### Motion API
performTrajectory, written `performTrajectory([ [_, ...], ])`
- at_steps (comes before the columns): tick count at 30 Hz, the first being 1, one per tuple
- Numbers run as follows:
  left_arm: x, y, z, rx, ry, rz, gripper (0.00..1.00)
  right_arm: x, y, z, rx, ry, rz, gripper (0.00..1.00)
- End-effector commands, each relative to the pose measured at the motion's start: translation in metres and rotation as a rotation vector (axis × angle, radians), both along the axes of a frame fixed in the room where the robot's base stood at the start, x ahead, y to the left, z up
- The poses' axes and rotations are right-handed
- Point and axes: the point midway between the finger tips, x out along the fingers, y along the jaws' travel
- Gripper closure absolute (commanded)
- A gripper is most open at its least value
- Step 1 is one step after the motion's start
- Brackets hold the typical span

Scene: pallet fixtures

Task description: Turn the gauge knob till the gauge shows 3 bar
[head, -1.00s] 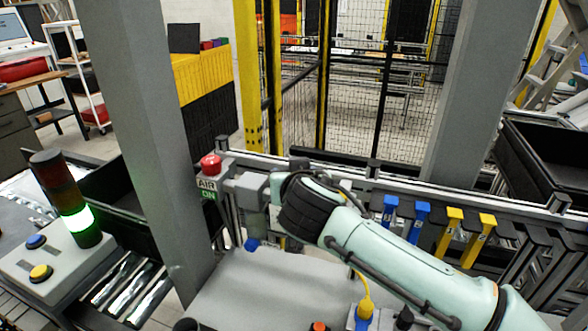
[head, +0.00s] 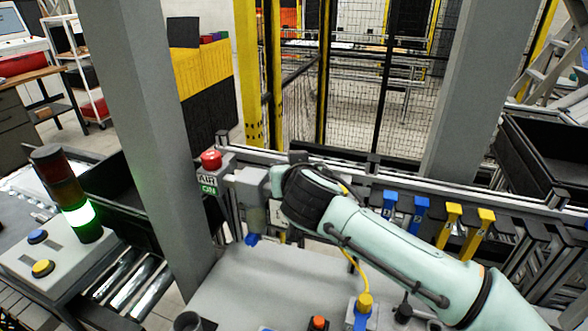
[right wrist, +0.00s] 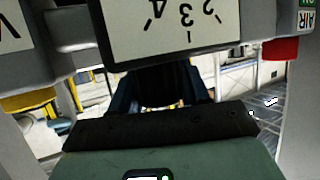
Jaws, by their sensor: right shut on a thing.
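The gauge (right wrist: 175,30) shows upside down at the top of the right wrist view. Its white face carries the figures 2, 3 and 4 with tick marks, and the rest is cut off. I cannot make out a needle or the reading. My right gripper (right wrist: 160,85) has its dark fingers directly below the gauge in that picture, shut on the gauge knob, which they hide. In the head view my right wrist covers the gauge and knob, beside the grey air unit (head: 250,190). My left gripper is not in view.
A red button (head: 210,160) with an AIR ON sign stands left of the air unit. Blue hooks (head: 420,210) and yellow hooks (head: 450,220) hang on the rail at right. A grey post (head: 150,130) rises close at left.

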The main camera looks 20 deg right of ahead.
Motion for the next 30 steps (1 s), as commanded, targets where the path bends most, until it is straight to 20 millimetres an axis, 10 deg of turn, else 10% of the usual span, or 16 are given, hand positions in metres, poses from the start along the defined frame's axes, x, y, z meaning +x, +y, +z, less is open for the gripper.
performTrajectory([
  [30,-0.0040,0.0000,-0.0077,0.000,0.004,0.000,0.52,-0.0006,0.0077,-0.0013,0.003,-0.002,0.540,0.85],
])
